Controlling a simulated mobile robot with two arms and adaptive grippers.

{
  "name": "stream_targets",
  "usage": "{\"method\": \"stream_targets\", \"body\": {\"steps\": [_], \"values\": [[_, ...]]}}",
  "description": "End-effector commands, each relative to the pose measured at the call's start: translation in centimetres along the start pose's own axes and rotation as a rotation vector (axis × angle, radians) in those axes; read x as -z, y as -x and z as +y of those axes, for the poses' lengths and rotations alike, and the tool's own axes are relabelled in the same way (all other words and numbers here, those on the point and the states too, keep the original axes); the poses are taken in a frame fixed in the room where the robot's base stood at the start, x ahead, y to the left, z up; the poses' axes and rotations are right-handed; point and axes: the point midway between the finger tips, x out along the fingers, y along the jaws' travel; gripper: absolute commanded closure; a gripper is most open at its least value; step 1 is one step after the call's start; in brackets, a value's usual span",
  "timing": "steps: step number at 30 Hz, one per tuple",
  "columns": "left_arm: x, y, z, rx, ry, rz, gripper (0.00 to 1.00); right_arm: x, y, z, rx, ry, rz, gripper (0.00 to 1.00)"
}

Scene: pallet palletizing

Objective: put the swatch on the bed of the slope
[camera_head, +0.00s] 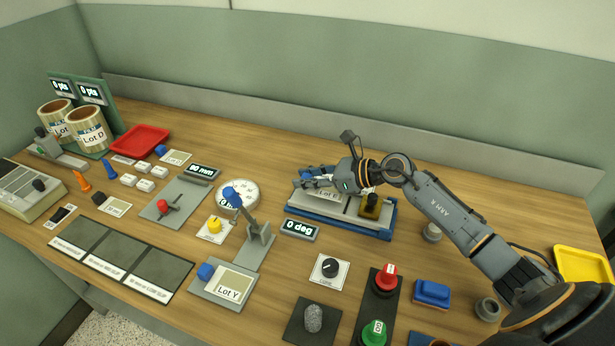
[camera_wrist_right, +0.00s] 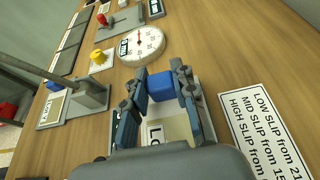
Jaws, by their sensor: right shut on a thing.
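The swatch is a pale card marked "Lot" (camera_head: 327,192) with a blue grip block (camera_wrist_right: 160,87). My right gripper (camera_head: 318,180) is shut on the block, its two fingers (camera_wrist_right: 161,82) on either side of it in the right wrist view. The slope (camera_head: 345,225) is a blue-framed unit with a grey bed and a dark block with a yellowish base (camera_head: 371,205) at its right. The swatch lies over the bed's left part; I cannot tell whether it touches. The fingers hide part of it. My left gripper is not in view.
A "0 deg" display (camera_head: 299,229) stands at the slope's front left, beside a round dial (camera_head: 240,192). Another card, Lot Y (camera_head: 231,285), lies on a grey plate with a lever. A black knob (camera_head: 329,268) and red button (camera_head: 386,276) sit in front.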

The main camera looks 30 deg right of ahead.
Motion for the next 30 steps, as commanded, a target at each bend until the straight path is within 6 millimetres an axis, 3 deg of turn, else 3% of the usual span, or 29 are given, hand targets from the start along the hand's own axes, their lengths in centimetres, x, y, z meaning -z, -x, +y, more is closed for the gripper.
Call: {"method": "stream_targets", "body": {"steps": [10,26,27,30], "values": [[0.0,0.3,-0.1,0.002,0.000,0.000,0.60,0.8,-0.3,-0.1,0.002,0.003,-0.002,0.95],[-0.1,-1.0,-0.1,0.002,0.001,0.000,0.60,1.8,-0.8,-0.1,0.002,0.002,-0.001,0.95],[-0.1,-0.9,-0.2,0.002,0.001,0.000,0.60,1.8,-0.8,-0.1,0.002,0.002,-0.001,0.69],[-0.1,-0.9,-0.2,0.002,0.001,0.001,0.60,1.8,-0.8,-0.1,0.002,0.002,-0.001,0.51]]}}
